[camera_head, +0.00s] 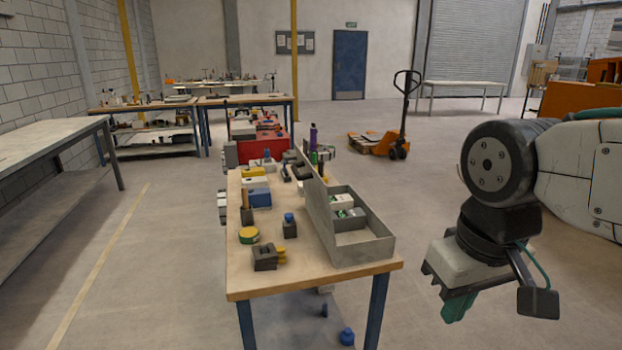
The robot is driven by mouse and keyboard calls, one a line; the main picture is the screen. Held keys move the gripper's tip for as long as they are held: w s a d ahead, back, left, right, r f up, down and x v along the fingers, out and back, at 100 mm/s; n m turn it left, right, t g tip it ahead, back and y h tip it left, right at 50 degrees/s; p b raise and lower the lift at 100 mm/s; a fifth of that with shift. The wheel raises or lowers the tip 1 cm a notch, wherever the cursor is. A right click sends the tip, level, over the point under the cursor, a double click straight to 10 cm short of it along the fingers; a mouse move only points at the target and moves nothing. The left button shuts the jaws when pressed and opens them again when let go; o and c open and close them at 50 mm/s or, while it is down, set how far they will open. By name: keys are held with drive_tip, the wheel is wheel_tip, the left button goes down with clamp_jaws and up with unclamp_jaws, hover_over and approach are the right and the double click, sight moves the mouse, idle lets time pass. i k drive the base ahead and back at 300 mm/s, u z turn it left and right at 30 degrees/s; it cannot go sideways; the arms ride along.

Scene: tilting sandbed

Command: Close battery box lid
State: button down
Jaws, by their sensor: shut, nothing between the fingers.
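The grey battery box (378,250) stands on the right side of the wooden table. Its lid (316,205) is open, a flat grey panel standing up along the box's left side and leaning a little left. Small white and green items lie in the box's far compartments, and the near compartment looks empty. My gripper (458,307) hangs to the right of the table, apart from the box and lid. It is shut and holds nothing. Its fingertips are small and partly hidden in this view.
The wooden table (300,285) also holds a green-yellow round tin (249,235), a dark block (265,257), a blue-topped item (289,227) and a purple bottle (313,136). The floor right of the table is clear.

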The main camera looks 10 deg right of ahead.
sight(315, 188)
drive_tip(key=i, duration=1.35)
